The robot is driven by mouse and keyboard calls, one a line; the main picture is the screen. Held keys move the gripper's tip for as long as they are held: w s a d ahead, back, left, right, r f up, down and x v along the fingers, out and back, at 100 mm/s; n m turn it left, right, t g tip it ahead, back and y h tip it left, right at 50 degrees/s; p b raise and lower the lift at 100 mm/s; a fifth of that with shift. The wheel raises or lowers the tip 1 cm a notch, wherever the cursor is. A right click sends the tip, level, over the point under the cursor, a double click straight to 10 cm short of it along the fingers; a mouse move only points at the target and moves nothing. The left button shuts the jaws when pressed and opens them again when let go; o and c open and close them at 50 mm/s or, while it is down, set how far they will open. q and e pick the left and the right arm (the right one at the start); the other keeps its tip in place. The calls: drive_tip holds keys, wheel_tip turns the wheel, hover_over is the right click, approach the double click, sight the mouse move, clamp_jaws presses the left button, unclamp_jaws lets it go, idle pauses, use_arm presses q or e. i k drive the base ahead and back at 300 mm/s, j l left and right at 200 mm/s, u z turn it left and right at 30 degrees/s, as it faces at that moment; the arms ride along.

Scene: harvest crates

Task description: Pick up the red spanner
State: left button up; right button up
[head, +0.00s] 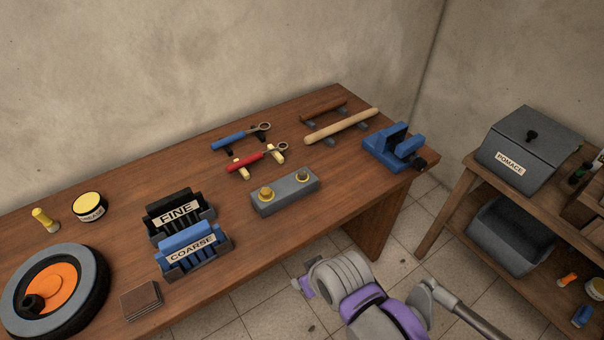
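The red spanner (245,159) lies on the wooden workbench, its red handle to the left and its grey ring end (282,147) to the right. It rests across two pale yellow supports (275,153), raised off the bench top. Nothing holds it. Part of my arm, grey and purple, shows at the bottom right, in front of the bench and well apart from the spanner. I make out no gripper fingers on it. My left gripper is not in view.
A blue spanner (229,140) lies just behind on dark supports. A grey block (285,196) with brass knobs stands in front. A wooden rod (341,126) and blue vice (390,151) are to the right. FINE and COARSE holders (200,262) stand front left.

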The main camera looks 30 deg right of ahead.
sight(245, 161)
drive_tip(key=l+u, duration=0.1)
drive_tip(key=u, duration=0.6)
drive_tip(key=l+u, duration=0.3)
drive_tip(key=k+l+u, duration=0.15)
drive_tip(key=l+u, duration=0.15)
drive_tip(key=k+l+u, duration=0.1)
drive_tip(key=l+u, duration=0.2)
drive_tip(key=k+l, duration=0.1)
drive_tip(key=l, duration=0.25)
drive_tip(key=k+l+u, duration=0.15)
drive_tip(key=l, duration=0.8)
